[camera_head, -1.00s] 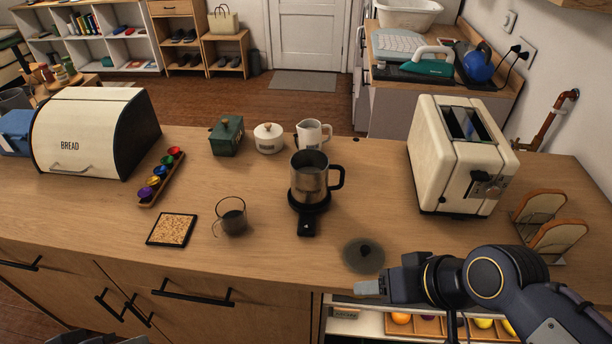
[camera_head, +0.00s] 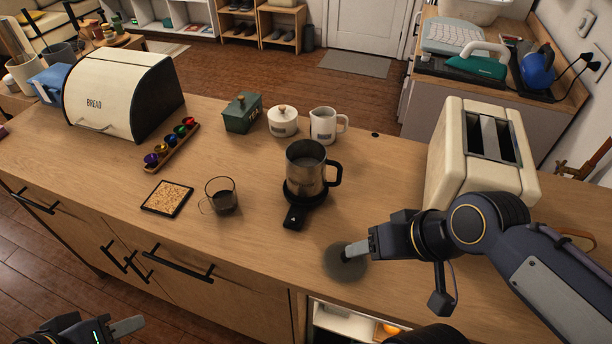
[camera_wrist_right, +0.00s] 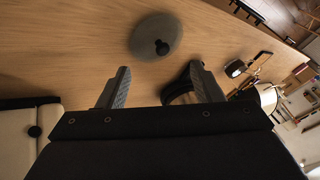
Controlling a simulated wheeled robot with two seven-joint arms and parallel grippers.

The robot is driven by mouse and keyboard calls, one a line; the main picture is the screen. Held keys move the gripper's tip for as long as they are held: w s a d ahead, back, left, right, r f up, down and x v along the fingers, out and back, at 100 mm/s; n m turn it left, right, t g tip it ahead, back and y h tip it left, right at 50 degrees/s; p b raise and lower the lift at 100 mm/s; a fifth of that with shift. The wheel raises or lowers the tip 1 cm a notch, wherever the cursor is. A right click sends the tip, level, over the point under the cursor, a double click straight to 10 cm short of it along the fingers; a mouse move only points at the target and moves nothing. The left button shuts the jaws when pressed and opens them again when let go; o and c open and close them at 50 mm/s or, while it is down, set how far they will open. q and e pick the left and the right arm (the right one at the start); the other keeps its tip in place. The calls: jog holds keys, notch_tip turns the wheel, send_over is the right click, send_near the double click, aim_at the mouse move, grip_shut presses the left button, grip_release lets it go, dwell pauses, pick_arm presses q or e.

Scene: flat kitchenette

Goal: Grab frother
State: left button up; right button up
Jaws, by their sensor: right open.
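The frother is a steel jug with a black handle (camera_head: 306,172), upright on its black base on the counter. A round glass lid with a black knob (camera_head: 335,266) lies on the counter in front of it. My right gripper (camera_head: 362,252) is just right of the lid knob and in front of the frother, holding nothing. In the right wrist view its two fingers (camera_wrist_right: 161,86) are spread apart; the lid (camera_wrist_right: 143,36) lies beyond them, and the dark shape partly hidden by the right finger seems to be the frother (camera_wrist_right: 181,86). My left gripper (camera_head: 118,328) is low at the left, partly cut off.
A cream toaster (camera_head: 483,150) stands right of the frother, close behind my right arm. A glass cup (camera_head: 222,198), a coaster (camera_head: 167,198) and a capsule rack (camera_head: 172,146) are to its left. A white pitcher (camera_head: 323,126), sugar pot (camera_head: 282,122) and green tin (camera_head: 243,112) stand behind.

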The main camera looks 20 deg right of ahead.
jog(key=m+g+h+p, duration=0.1)
jog(key=m+g+h, duration=0.3)
send_near(332, 163)
notch_tip(332, 163, down, 6)
jog(key=shift+w+f+m+h, duration=0.15)
jog(key=shift+w+m+h, duration=0.15)
jog(key=shift+w+m, duration=0.15)
jog(key=f, duration=0.5)
jog(key=d+f, duration=0.1)
jog(key=f, duration=0.1)
jog(key=shift+w+f, duration=0.2)
jog(key=shift+w, duration=0.1)
jog(key=shift+r, duration=0.1)
grip_shut()
